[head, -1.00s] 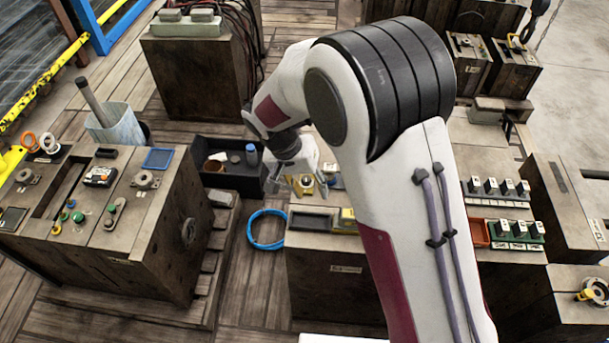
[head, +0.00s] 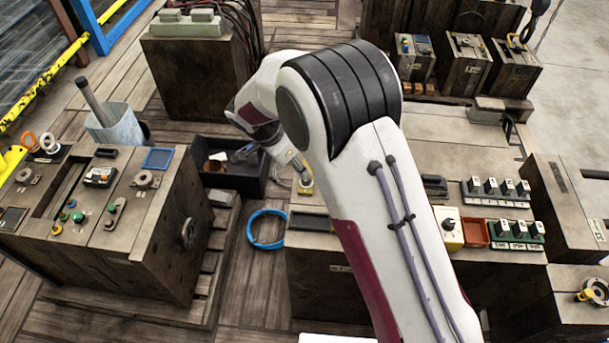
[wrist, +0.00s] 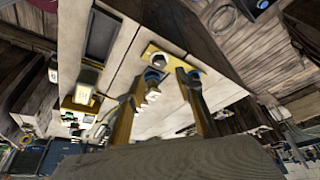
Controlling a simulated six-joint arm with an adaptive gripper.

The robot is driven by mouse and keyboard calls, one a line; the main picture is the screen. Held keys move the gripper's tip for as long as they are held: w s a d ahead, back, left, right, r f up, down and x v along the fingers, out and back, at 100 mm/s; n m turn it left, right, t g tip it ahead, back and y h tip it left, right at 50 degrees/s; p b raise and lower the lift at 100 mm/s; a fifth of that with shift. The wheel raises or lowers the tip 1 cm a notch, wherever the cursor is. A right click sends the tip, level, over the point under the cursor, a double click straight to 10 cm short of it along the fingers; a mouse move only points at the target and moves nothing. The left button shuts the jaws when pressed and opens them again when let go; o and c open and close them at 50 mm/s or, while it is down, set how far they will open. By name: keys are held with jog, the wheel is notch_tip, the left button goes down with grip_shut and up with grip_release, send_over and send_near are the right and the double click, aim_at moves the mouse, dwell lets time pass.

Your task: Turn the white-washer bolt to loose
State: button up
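My gripper (wrist: 160,88) is open in the wrist view, its two yellowish fingers apart and pointing at a yellow plate (wrist: 195,75). In the head view, the yellow plate (head: 306,189) shows at the bench's left end, and my arm hides the fingertips and the bolt.
A dark open bin (head: 238,180) stands behind and left of the bench. A blue hose ring (head: 250,237) lies on the floor. A yellow box with a black knob (head: 448,232), a red tray (head: 474,233) and switch rows (head: 515,235) stand right of my arm.

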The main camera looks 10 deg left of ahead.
jog(key=shift+f, duration=0.1)
dwell(0.3)
jog(key=shift+x, duration=3.8)
grip_shut()
